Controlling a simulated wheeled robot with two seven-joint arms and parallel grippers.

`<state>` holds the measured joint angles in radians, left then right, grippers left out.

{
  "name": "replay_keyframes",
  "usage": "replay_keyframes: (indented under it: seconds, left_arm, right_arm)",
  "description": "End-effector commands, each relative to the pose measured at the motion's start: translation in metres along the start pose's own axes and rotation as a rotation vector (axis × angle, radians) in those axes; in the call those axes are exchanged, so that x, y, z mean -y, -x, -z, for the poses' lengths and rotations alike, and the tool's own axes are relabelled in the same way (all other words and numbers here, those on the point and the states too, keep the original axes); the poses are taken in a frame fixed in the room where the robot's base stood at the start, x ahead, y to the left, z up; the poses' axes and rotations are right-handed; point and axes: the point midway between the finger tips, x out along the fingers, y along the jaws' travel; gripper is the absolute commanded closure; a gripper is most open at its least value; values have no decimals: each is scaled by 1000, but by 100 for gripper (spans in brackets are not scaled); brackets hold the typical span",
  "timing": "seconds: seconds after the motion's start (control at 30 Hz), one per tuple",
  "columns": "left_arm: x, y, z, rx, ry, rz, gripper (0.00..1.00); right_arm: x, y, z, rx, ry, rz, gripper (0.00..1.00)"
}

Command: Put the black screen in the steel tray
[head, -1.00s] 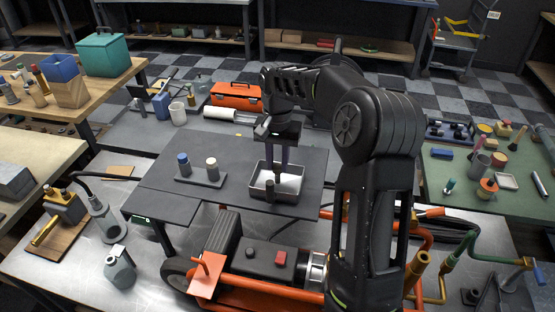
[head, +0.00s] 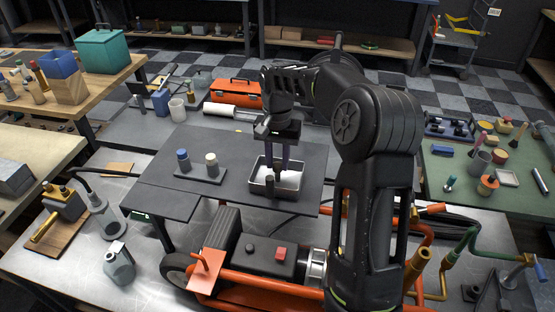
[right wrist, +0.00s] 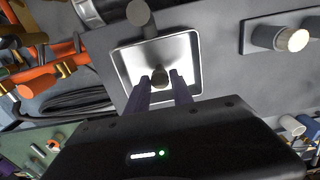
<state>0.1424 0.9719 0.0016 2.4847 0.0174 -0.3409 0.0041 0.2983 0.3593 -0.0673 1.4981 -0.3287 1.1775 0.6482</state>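The steel tray (head: 254,188) is a shallow rectangular tray with a pale inside, on the dark grey table. It also shows in the right wrist view (right wrist: 197,60). My right gripper (head: 278,169) points down over the tray. My left gripper is out of view.
A grey holder (head: 213,179) left of the tray carries a blue-topped (head: 182,156) and a cream-topped cylinder (head: 211,159). An orange toolbox (head: 232,96) and a white roll (head: 220,112) lie behind. An orange-framed machine (head: 260,255) stands in front.

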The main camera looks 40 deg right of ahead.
Motion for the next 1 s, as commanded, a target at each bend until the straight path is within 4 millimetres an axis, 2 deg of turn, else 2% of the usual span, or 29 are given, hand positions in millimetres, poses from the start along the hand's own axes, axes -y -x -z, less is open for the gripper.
replay_keyframes:
  seconds: [0.03,0.23,0.57,0.77,1.0]
  left_arm:
    - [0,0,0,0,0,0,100]
    - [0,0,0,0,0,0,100]
    - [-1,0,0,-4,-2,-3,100]
    - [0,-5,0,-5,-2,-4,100]
    - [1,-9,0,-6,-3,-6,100]
  right_arm:
    - [0,0,0,0,0,0,67]
    - [0,0,0,0,0,0,51]
    - [0,1,0,0,0,0,50]
    - [0,21,1,-3,0,1,50]
    - [1,62,1,-2,0,1,50]
